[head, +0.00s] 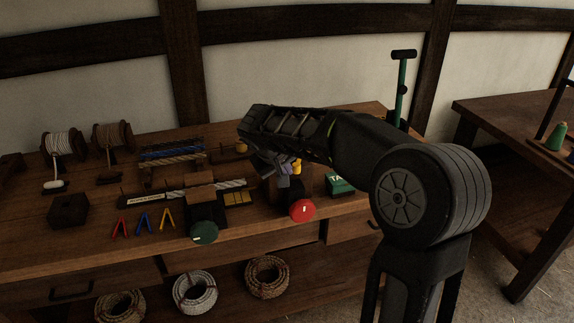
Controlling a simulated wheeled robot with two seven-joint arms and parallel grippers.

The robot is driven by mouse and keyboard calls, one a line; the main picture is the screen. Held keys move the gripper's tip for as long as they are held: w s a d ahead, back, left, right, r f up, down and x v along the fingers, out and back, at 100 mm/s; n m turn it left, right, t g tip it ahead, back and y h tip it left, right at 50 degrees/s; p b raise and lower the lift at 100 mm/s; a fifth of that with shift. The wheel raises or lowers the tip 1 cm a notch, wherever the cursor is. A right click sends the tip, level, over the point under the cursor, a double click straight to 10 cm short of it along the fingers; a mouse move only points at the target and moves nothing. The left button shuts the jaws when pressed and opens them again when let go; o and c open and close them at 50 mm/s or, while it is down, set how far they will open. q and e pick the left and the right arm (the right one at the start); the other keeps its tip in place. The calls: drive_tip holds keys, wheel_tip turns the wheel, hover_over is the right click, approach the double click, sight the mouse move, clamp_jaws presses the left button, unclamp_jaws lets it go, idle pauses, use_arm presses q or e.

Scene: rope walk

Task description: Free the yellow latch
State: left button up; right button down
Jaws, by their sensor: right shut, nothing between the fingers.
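A small yellow part (297,167), which looks like the yellow latch, shows just right of my right gripper's fingers. The gripper and arm hide much of it, so I cannot tell its position or whether the fingers touch it. My right gripper (273,172) is shut and empty, pointing down at the bench around a dark block with a red round knob (302,210) on its front. My left gripper is out of view.
On the wooden bench (90,240) stand two rope spools (62,143), a dark block (68,210), red, blue and yellow clips (143,220), a green knob (204,232) and a green box (340,184). A green post (402,90) rises behind my arm. Rope coils (195,291) lie below.

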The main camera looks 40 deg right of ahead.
drive_tip(key=shift+w+d, duration=0.1)
drive_tip(key=shift+d, duration=0.1)
drive_tip(key=shift+s+d+n+t+y, duration=0.3)
drive_tip(key=shift+s+n, duration=0.2)
drive_tip(key=shift+n, duration=0.1)
idle(0.4)
drive_tip(key=shift+s+d+n+b, duration=0.25)
drive_tip(key=shift+n+b, duration=0.1)
drive_tip(key=shift+n, duration=0.05)
drive_tip(key=s+d+n, duration=0.1)
drive_tip(key=s+d+t+y, duration=0.1)
drive_tip(key=d, duration=0.1)
drive_tip(key=s+d+n, duration=0.1)
drive_tip(key=d, duration=0.1)
drive_tip(key=shift+n+y+b, duration=0.3)
drive_tip(key=shift+w+a, duration=0.15)
drive_tip(key=shift+w+a, duration=0.35)
drive_tip(key=shift+w, duration=0.15)
